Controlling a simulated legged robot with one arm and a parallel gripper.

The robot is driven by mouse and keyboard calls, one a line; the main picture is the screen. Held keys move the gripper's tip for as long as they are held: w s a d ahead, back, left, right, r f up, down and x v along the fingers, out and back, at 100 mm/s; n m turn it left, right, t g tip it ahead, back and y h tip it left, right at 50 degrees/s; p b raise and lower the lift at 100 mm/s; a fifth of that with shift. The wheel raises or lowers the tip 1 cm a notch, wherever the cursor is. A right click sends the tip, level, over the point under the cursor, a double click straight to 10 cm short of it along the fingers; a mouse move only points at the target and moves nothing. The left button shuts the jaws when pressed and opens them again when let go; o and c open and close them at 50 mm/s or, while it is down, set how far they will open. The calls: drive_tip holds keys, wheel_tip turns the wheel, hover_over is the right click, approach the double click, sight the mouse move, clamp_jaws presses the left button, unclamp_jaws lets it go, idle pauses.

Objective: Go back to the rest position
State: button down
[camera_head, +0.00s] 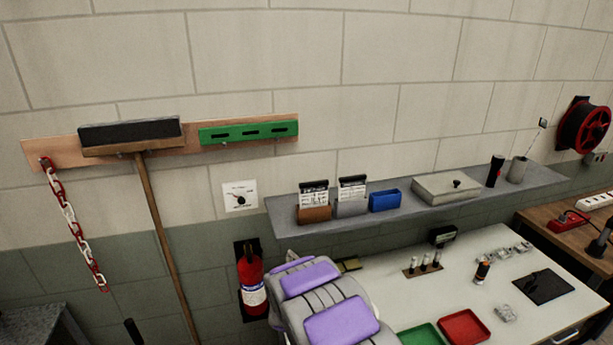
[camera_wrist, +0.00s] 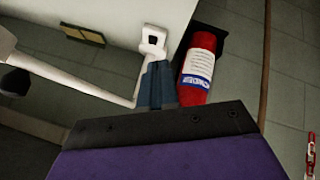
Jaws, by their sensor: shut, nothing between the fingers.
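My gripper (camera_wrist: 158,84) shows in the wrist view, with dark narrow fingers shut together and nothing between them. A dark mount and a purple surface fill the bottom of that view. The fingers point toward the lower wall, left of the red fire extinguisher (camera_wrist: 198,68), with no clear contact. In the head view I cannot make out my gripper. A grey rounded form with purple panels (camera_head: 342,322) covers the left end of the white table there. I cannot tell whether it is part of my body.
The white table (camera_head: 400,290) holds a green tray (camera_head: 422,335), a red tray (camera_head: 464,328) and small parts. A grey shelf (camera_head: 405,213) on the wall carries boxes. The fire extinguisher (camera_head: 251,281) hangs left of the table. A broom (camera_head: 160,225) and a red-white chain (camera_head: 72,222) hang further left.

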drive_tip(key=s+d+r+m+g+y+b, duration=0.1)
drive_tip(key=s+d+r+m+g+b, duration=0.1)
drive_tip(key=s+d+r, duration=0.4)
drive_tip(key=s+d+r+m+g+b, duration=0.1)
drive_tip(key=s+d+r+g, duration=0.15)
drive_tip(key=s+r, duration=0.7)
drive_tip(key=s+d+r+m+g+b, duration=0.1)
drive_tip(key=s+d, duration=0.2)
drive_tip(key=s, duration=0.7)
drive_tip(key=s+d+r+m+g+b, duration=0.1)
drive_tip(key=s+d+r+m+g, duration=0.1)
drive_tip(key=s, duration=0.9)
drive_tip(key=s+d+r+m+g+h+b, duration=0.1)
drive_tip(key=s+d, duration=0.3)
drive_tip(key=s, duration=0.6)
drive_tip(key=shift+s+d+r+m+g, duration=0.3)
drive_tip(key=shift+s+d+r+g, duration=0.1)
drive_tip(key=shift+r+g, duration=0.3)
